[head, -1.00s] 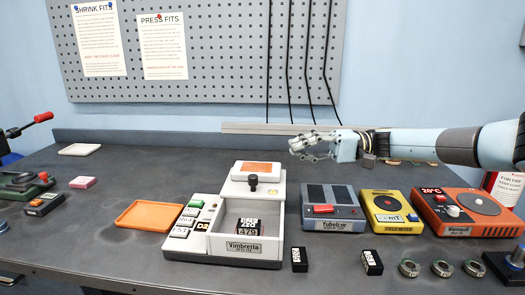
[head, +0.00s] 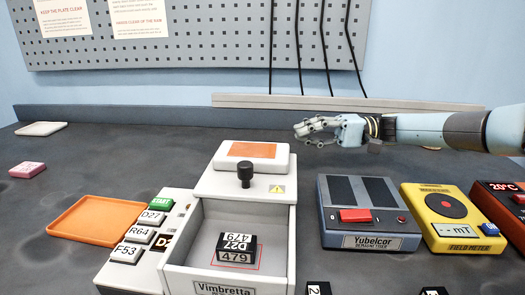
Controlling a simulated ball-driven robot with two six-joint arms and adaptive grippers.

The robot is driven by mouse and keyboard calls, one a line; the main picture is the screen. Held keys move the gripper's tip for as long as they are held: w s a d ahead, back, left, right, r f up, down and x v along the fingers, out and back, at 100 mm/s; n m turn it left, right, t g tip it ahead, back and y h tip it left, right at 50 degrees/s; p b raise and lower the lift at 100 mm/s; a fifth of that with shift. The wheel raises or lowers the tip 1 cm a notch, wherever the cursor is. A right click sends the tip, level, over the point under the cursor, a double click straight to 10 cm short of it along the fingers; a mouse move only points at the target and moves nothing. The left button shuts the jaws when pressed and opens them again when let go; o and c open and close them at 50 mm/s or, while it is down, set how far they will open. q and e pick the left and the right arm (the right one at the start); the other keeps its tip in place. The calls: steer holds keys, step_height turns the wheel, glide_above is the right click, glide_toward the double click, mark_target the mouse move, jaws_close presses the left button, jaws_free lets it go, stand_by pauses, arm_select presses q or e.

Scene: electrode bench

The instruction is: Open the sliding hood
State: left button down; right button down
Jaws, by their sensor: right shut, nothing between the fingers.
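The Vimbretta machine (head: 225,287) stands on the bench at the centre front. Its white hood (head: 245,190), with a black knob (head: 245,175) and an orange-topped box (head: 253,150) behind it, sits at the back of the chamber. My left gripper is not in view.
An orange tray (head: 98,219) lies left of the machine's keys (head: 135,236). The Yubelcor unit (head: 367,212), yellow field meter (head: 451,217) and orange-red unit (head: 505,207) stand to the right. Black blocks (head: 320,289) lie at the front edge. The back-left bench is mostly clear.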

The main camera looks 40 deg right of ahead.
mark_target(260, 144)
steer(key=shift+w+f, duration=0.2)
steer(key=shift+f, duration=0.05)
steer(key=x, duration=0.9)
steer(key=shift+a+r, duration=0.2)
steer(key=shift+s+a+f+p, duration=0.1)
steer(key=shift+s+a+p, duration=0.2)
steer(key=shift+a, duration=0.25)
steer(key=shift+s+a+r+p, duration=0.1)
steer(key=shift+s+a+p, duration=0.05)
steer(key=shift+s+a, duration=0.4)
steer(key=shift+s+a+f+p, duration=0.1)
steer(key=shift+s+a+p, duration=0.15)
steer(key=shift+a, duration=0.35)
